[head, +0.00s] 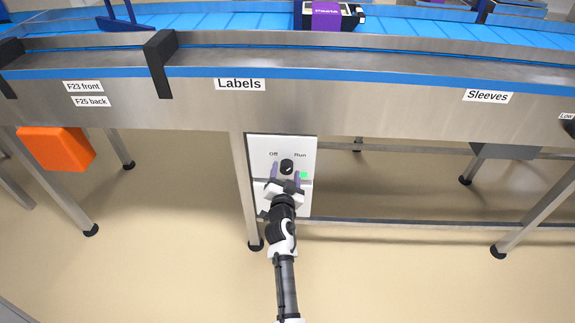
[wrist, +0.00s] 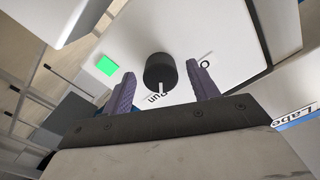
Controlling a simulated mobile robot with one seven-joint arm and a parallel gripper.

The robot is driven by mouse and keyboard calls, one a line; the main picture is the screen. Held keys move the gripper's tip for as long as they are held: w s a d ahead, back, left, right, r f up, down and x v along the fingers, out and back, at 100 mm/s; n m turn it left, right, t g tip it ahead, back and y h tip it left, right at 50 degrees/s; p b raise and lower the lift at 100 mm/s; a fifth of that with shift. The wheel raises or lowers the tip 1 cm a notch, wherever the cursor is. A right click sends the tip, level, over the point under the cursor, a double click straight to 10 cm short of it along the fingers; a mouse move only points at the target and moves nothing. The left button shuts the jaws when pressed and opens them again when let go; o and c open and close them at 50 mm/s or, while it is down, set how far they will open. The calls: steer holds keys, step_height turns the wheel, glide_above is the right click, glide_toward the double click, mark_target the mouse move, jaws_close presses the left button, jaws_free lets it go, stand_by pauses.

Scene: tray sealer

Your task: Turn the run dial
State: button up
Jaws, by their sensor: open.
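The run dial (head: 287,166) is a black round knob on a white control panel (head: 262,145) under the conveyor, between the labels Off and Run. In the wrist view the dial (wrist: 158,70) shows a white mark on the side by the word Run. My gripper (head: 286,172) is open in front of the panel, its purple fingers on either side of the dial. In the wrist view there are gaps between the dial and both fingers, and nothing is held. A green light (head: 304,175) is lit at the panel's right; it also shows in the wrist view (wrist: 106,66).
The steel conveyor frame (head: 370,98) with Labels and Sleeves signs runs above the panel. A table leg (head: 243,185) stands just left of the panel. An orange box (head: 56,148) hangs at the far left. The floor (head: 400,270) in front is clear.

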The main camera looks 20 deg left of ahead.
steer(key=shift+w+a, duration=0.1)
steer(key=shift+w, duration=0.15)
steer(key=c, duration=1)
